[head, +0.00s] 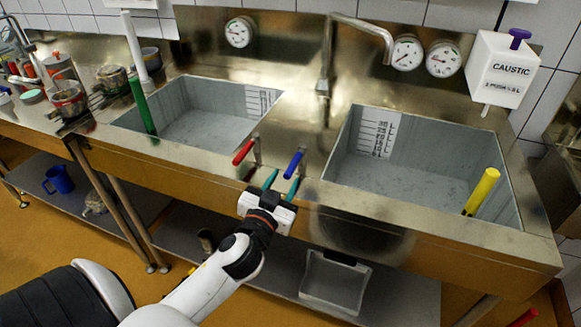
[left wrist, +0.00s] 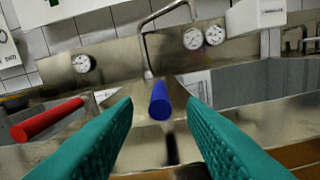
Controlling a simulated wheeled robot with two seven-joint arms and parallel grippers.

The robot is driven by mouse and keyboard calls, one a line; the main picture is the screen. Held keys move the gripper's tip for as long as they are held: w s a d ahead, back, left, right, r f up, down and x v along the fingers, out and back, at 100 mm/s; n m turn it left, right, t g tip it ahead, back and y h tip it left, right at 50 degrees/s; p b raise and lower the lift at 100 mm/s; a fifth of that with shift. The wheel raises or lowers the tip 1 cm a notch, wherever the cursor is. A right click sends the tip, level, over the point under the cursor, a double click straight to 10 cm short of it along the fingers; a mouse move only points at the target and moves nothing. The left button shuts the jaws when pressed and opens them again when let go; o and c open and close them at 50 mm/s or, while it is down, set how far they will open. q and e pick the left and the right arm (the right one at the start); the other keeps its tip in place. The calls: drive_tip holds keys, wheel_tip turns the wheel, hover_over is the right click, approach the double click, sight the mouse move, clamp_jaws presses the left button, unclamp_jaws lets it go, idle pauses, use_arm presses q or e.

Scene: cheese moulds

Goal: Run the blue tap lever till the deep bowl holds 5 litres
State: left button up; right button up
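The blue tap lever (head: 294,164) sticks up at the front of the sink between the two basins, right of the red lever (head: 247,151). My left gripper (head: 281,184), with teal fingers, is open just in front of it. In the left wrist view the blue lever (left wrist: 160,101) appears between the open fingertips, with clear gaps on both sides. The spout (head: 362,27) points over the right basin (head: 400,183), which has a litre scale (head: 376,134) on its wall. No running water or clear water level shows. My right gripper is not in view.
The left basin (head: 205,128) also has a scale and holds a green upright tube (head: 142,104). A yellow tube (head: 482,191) stands in the right basin. A caustic dispenser (head: 500,70) hangs at right. The red lever (left wrist: 47,120) is left of my fingers.

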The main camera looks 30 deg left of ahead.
sight(290, 168)
use_arm(q)
drive_tip(key=shift+x, duration=2.35)
clamp_jaws()
